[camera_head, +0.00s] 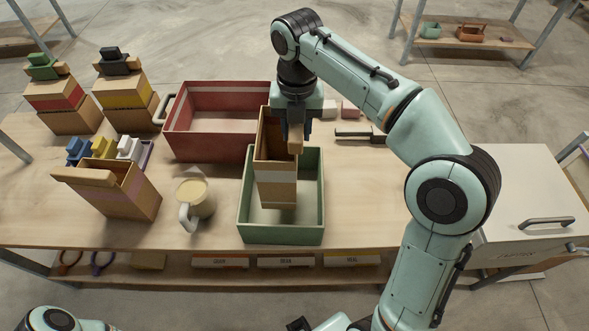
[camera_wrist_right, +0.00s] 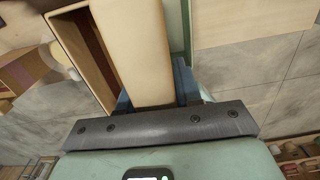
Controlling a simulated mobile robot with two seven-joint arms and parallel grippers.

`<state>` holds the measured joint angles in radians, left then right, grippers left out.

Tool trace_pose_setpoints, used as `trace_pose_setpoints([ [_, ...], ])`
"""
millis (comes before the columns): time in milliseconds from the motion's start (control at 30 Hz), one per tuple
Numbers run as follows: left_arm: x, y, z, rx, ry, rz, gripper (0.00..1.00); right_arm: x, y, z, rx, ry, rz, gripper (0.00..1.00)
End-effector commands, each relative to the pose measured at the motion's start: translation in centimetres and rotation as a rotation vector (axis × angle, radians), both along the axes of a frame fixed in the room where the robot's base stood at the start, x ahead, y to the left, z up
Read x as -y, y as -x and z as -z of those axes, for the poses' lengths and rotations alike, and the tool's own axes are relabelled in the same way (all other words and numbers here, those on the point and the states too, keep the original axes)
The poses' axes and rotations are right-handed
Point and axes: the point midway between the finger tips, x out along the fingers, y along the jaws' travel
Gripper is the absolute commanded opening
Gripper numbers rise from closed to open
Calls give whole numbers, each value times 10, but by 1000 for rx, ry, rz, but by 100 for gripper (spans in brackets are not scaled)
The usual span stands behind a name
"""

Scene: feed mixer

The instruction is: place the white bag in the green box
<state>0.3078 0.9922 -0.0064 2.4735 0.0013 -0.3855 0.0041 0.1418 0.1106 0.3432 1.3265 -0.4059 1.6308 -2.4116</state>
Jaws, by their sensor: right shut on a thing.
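The white bag (camera_head: 276,185) is a tall, open-topped tan bag with a white band. It stands upright within the outline of the green box (camera_head: 282,236), its lower end inside the box walls. I cannot tell whether its bottom touches the box floor. My right gripper (camera_head: 295,135) points down above the box and is shut on the bag's tan top bar. In the right wrist view the bar (camera_wrist_right: 135,50) lies between my fingers (camera_wrist_right: 155,95), beside the bag's open mouth (camera_wrist_right: 85,50). My left gripper is not in view.
A red box (camera_head: 215,152) stands behind the green box. A cream-filled jug (camera_head: 195,200) and another tan bag (camera_head: 110,190) stand to the left. More bags and coloured scoop-like items are at the far left. A white lidded chest (camera_head: 525,215) adjoins on the right.

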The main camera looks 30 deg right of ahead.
Motion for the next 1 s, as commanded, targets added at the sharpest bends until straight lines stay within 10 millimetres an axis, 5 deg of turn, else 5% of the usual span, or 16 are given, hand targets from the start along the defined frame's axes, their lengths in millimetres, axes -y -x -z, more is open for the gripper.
trace_pose_setpoints([
  [33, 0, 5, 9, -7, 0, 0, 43, 0, 2, 19, -6, 0, 0, 0],
  [200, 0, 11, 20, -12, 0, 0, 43, 0, 1, 56, -4, 0, 0, 0],
  [633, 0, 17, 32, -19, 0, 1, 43, 0, 0, 106, -4, 0, 0, 0],
  [1000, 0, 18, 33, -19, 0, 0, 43, 0, -1, 114, 1, 0, 0, 0],
])
